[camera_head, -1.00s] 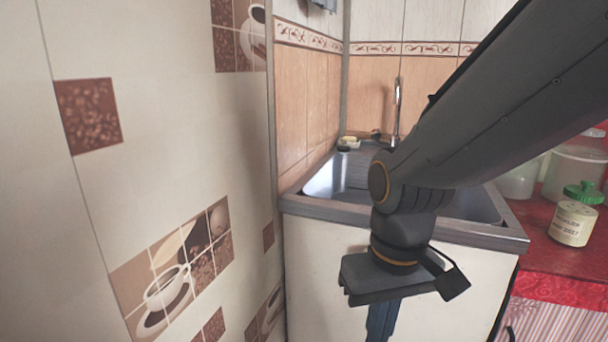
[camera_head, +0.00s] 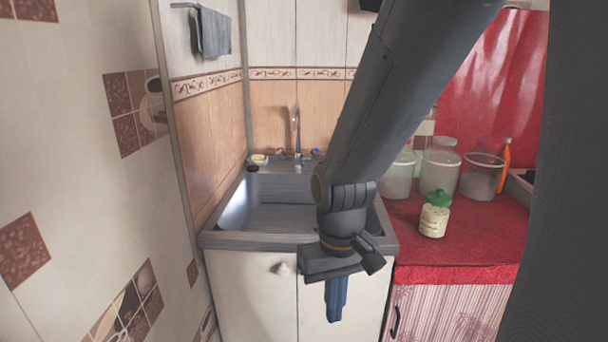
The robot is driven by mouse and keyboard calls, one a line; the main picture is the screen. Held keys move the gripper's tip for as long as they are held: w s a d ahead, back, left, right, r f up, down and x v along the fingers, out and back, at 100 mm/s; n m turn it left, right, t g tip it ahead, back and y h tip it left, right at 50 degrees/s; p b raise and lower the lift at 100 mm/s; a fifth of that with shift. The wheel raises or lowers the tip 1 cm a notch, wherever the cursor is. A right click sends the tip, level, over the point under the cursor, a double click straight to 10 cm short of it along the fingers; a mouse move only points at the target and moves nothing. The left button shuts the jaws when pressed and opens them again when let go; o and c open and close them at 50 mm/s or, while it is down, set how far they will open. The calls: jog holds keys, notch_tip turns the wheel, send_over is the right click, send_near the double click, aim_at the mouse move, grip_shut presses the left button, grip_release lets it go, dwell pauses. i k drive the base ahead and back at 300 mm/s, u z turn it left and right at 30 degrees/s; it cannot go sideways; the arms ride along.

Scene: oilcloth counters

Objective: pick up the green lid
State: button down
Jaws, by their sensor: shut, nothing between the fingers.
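The green lid (camera_head: 438,197) sits on top of a small cream jar with a printed label (camera_head: 433,221). The jar stands upright on the red counter, right of the sink. My gripper (camera_head: 336,302) hangs pointing down in front of the sink cabinet, left of the jar and lower than the lid. Its blue-grey fingers are together and hold nothing. It is well apart from the lid. Nothing covers the lid.
Clear containers (camera_head: 440,166) stand behind the jar, with an orange bottle (camera_head: 505,166) at their right. The red counter (camera_head: 470,250) is bare in front of the jar. The sink (camera_head: 270,208) with its tap (camera_head: 297,133) lies left, partly behind my arm. A tiled wall (camera_head: 80,200) stands at the left.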

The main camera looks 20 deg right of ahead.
aim_at(438, 198)
jog(key=z, duration=0.45)
jog(key=k, duration=0.1)
jog(key=z, duration=0.75)
